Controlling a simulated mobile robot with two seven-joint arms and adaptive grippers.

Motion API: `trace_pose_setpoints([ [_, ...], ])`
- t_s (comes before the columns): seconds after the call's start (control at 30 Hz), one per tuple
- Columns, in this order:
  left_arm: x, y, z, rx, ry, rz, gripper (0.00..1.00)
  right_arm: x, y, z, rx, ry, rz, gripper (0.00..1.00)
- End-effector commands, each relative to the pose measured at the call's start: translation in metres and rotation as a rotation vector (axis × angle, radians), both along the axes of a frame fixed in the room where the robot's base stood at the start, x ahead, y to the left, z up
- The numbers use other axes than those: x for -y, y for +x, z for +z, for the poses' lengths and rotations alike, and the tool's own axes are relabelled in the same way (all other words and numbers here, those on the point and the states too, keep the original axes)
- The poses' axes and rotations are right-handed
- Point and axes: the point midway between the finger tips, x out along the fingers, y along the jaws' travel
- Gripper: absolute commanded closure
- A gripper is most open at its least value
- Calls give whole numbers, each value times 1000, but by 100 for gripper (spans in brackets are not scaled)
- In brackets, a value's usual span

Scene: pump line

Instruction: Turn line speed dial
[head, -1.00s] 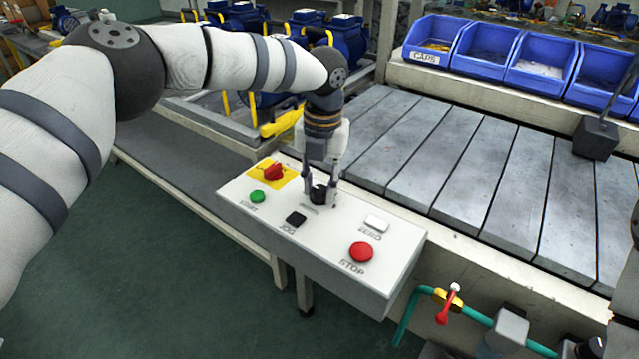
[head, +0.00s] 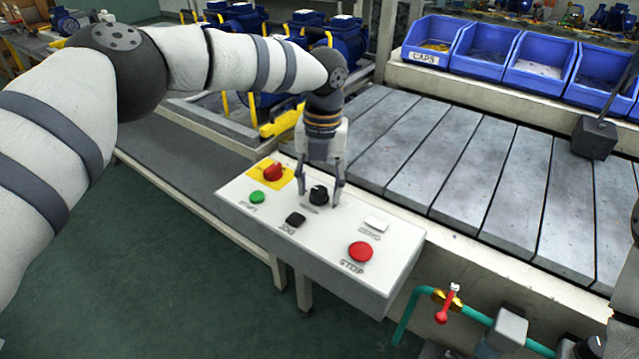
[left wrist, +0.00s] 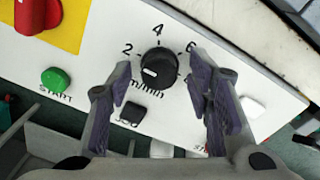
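The line speed dial (head: 319,195) is a black round knob with a white pointer mark on the white control panel (head: 335,266). In the left wrist view the dial (left wrist: 158,67) has the numbers 2, 4 and 6 around it, and its white mark points to the lower left. My left gripper (head: 321,195) is over the panel with its fingers spread on both sides of the dial. In the left wrist view the fingers of the left gripper (left wrist: 163,95) are open, with gaps between them and the dial. My right gripper is not in view.
On the panel near the dial are a red switch on a yellow plate (head: 273,172), a green START button (head: 257,197), a black JOG button (head: 295,220), a white ZERO button (head: 376,224) and a red STOP button (head: 360,252). A slatted conveyor (head: 440,150) lies behind.

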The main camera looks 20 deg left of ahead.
Motion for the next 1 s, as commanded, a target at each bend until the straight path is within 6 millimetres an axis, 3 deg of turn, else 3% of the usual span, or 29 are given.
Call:
trace_pose_setpoints([
  [0.27,0,0,4,1,1,-1,52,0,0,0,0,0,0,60],
  [0.7,3,1,105,3,0,0,52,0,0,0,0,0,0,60],
  [0.83,4,1,118,1,0,-1,52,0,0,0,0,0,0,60],
  [1.0,4,0,120,-1,1,-1,52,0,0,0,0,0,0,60],
])
